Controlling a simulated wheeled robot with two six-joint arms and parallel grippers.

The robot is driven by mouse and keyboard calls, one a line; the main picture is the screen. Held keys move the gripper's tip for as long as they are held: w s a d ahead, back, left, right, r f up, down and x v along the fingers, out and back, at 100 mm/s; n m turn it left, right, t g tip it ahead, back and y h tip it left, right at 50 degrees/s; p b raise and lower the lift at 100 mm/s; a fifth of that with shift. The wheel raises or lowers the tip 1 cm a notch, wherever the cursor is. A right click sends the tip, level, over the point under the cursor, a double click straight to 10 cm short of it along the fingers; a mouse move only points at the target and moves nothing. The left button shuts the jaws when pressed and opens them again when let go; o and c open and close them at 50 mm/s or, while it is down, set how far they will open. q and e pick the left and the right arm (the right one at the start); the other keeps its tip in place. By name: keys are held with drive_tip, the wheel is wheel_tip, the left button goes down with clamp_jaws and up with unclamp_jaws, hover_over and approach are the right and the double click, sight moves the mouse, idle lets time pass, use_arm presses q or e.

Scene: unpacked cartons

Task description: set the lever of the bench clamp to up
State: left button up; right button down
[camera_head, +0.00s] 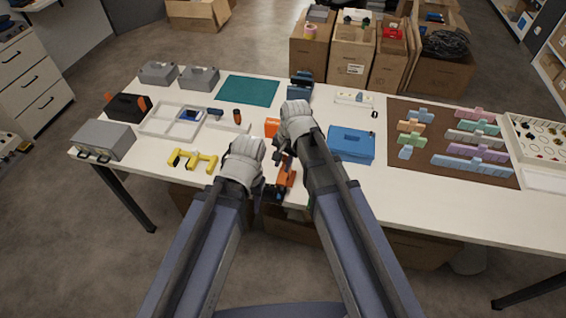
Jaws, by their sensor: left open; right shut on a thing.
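An orange and dark bench clamp (287,178) sits at the front edge of the white table, between my two forearms. It is small and partly covered by my grippers, so the position of its lever cannot be made out. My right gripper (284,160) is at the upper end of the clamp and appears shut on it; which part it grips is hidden. My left gripper (272,190) is open, lower down and just left of the clamp. I cannot tell whether it touches the clamp.
An orange block (271,127) stands beside my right wrist. Yellow brackets (193,160) lie left of my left wrist, and a blue box (351,144) stands right of my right forearm. A teal mat (248,91) lies behind. A brown mat (398,160) bears several coloured blocks.

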idle(0.7)
drive_tip(key=shift+w+r+g+y, duration=0.3)
drive_tip(key=shift+w+g, duration=0.25)
drive_tip(key=shift+g, duration=0.15)
drive_tip(key=shift+w+d+g, duration=0.1)
drive_tip(key=shift+w+g, duration=0.15)
drive_tip(key=shift+g, duration=0.25)
drive_tip(key=shift+w+d+g+y, duration=0.1)
drive_tip(key=shift+w+g+y, duration=0.15)
drive_tip(key=shift+g+y, duration=0.45)
drive_tip(key=shift+d+r+g+b, duration=0.1)
drive_tip(key=shift+r+g+b, duration=0.2)
drive_tip(key=shift+g+b, duration=0.35)
drive_tip(key=shift+s, duration=0.1)
drive_tip(key=c, duration=0.6)
unclamp_jaws()
drive_tip(key=shift+c, duration=0.2)
